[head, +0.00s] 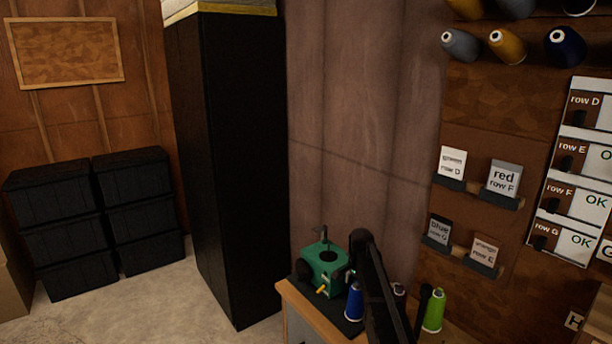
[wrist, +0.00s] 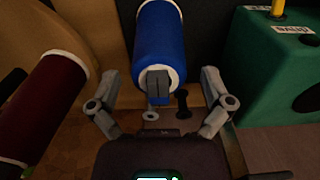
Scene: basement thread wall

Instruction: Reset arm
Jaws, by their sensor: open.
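My gripper (wrist: 160,88) is open in the wrist view, its two grey fingers spread apart. A blue thread spool (wrist: 160,40) with white ends is just ahead, its near end between the fingertips; I cannot tell whether they touch it. In the head view my dark arm (head: 376,285) reaches down over the small table at the bottom centre. The gripper itself cannot be made out there. The blue spool (head: 354,302) stands upright on the table, left of my arm.
A green machine (head: 322,264) stands behind the blue spool; it also shows in the wrist view (wrist: 268,75). A dark red spool (wrist: 40,108) is at left there. A green spool (head: 434,310) stands right of my arm. A tall black cabinet (head: 232,150) rises at left.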

